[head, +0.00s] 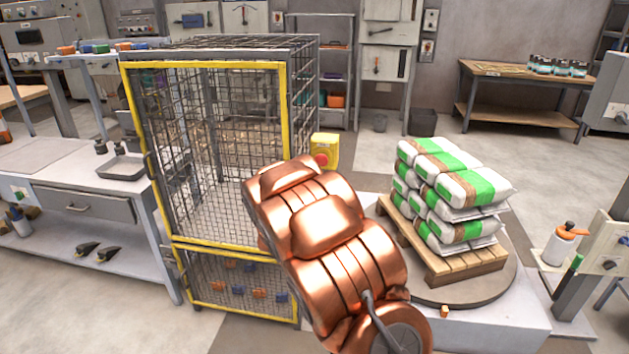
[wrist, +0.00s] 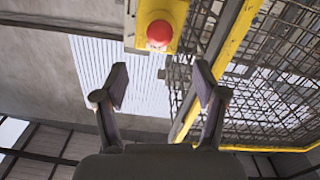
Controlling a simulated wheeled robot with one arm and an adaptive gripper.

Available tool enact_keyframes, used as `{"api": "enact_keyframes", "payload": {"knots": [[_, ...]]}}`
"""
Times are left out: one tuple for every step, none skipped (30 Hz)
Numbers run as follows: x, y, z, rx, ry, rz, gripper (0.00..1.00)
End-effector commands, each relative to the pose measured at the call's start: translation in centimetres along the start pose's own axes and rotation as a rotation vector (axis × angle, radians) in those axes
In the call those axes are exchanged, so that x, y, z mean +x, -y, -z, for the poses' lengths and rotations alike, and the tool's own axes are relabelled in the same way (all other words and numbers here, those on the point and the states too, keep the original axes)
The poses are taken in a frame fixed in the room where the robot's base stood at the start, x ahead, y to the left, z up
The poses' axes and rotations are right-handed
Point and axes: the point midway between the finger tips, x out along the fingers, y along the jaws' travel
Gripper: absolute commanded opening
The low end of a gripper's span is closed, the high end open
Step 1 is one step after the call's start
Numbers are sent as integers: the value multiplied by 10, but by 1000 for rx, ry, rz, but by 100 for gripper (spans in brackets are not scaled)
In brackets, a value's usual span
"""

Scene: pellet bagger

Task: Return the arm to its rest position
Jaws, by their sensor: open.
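My copper-coloured arm reaches up the middle of the head view, in front of the cage (head: 275,150); my gripper is hidden behind it there. In the wrist view my gripper (wrist: 160,90) is open, its two fingers apart with nothing between them. Beyond the fingertips is a yellow box with a red button (wrist: 158,32), apart from the fingers. The same yellow box (head: 325,150) shows in the head view just right of the cage's yellow-framed door.
Right of my arm, white and green bags (head: 455,190) are stacked on a wooden pallet (head: 450,262) on a round turntable. A workbench (head: 60,215) with a grey tray (head: 121,168) stands at the left. Clear floor (head: 60,305) shows at the lower left.

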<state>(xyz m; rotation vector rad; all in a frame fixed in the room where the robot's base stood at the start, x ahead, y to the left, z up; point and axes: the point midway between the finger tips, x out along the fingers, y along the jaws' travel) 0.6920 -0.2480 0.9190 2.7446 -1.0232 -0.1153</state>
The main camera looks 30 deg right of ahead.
Motion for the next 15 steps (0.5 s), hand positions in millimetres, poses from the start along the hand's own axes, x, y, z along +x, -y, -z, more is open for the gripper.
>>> {"api": "enact_keyframes", "payload": {"knots": [[0,0,0,0,0,0,71],[0,0,0,0,0,0,71],[0,0,0,0,0,0,71],[0,0,0,0,0,0,71],[0,0,0,0,0,0,71],[0,0,0,0,0,0,71],[0,0,0,0,0,0,71],[0,0,0,0,0,0,71],[0,0,0,0,0,0,71],[0,0,0,0,0,0,71],[0,0,0,0,0,0,71],[0,0,0,0,1,0,71],[0,0,1,2,5,4,71],[-2,2,3,6,17,14,71],[-5,5,4,13,38,31,71]]}}
